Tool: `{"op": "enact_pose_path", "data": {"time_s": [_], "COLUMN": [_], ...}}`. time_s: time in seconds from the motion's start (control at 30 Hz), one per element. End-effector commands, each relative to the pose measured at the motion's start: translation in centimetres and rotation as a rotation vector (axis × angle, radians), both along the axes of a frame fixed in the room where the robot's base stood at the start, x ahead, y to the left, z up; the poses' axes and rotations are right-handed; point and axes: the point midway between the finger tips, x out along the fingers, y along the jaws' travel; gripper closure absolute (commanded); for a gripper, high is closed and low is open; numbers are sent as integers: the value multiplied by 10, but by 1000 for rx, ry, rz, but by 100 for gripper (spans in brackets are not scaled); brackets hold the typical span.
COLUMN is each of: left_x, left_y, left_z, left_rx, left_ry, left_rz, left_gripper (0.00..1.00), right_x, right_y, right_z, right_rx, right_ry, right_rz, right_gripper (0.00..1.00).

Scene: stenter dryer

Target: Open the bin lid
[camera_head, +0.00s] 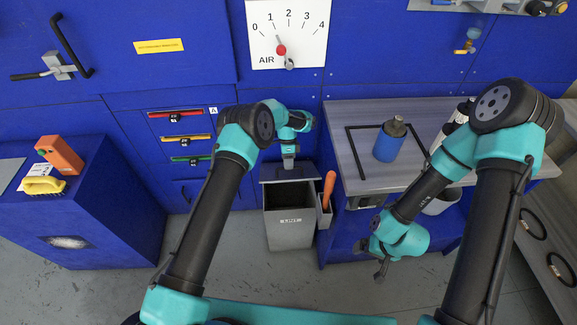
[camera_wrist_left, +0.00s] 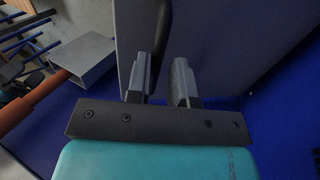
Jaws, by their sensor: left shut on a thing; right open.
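The grey bin (camera_head: 290,232) stands on the floor in the middle of the head view, against the blue machine. Its lid (camera_head: 270,172) shows as a grey strip at the back top of the bin, and a darker area below it looks like the bin's opening. I cannot tell the lid's exact angle. My left gripper (camera_head: 289,163) is at the lid. In the left wrist view, its fingers (camera_wrist_left: 162,85) are shut on a dark curved handle (camera_wrist_left: 161,35) in front of a large grey panel (camera_wrist_left: 205,40). My right gripper (camera_head: 381,270) is open and empty, right of the bin.
An orange-handled tool (camera_head: 328,188) stands in a small grey holder (camera_head: 324,216) beside the bin. The grey worktable (camera_head: 345,120) to the right carries a blue cylinder (camera_head: 388,146). A blue cabinet (camera_head: 95,215) stands at the left. The floor before the bin is clear.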

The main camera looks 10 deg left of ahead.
Motion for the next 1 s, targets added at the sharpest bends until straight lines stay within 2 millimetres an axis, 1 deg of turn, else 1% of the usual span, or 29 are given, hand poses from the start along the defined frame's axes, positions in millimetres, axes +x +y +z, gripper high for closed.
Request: {"op": "enact_pose_path", "data": {"time_s": [0.03,0.2,0.23,0.4,0.67,0.77,0.87,1.0], "left_x": [4,4,4,4,3,5,8,17], "left_y": [3,3,3,3,1,1,2,4], "left_z": [-4,-4,-4,-4,-2,2,10,28], "left_rx": [0,1,0,0,-1,-1,-1,-1], "left_ry": [-19,-18,-18,-16,-12,-13,-13,-15], "left_rz": [3,4,4,4,3,3,3,4], "left_gripper": [100,100,77,62,62,62,62,62], "right_x": [0,0,0,0,0,0,0,0], "right_y": [0,0,0,0,0,0,0,0], "right_z": [0,0,0,0,0,0,0,0], "right_rx": [0,0,0,0,0,0,0,0], "right_ry": [0,0,0,0,0,0,0,0], "right_rz": [0,0,0,0,0,0,0,0], "right_gripper": [7,7,7,7,7,7,7,7]}}
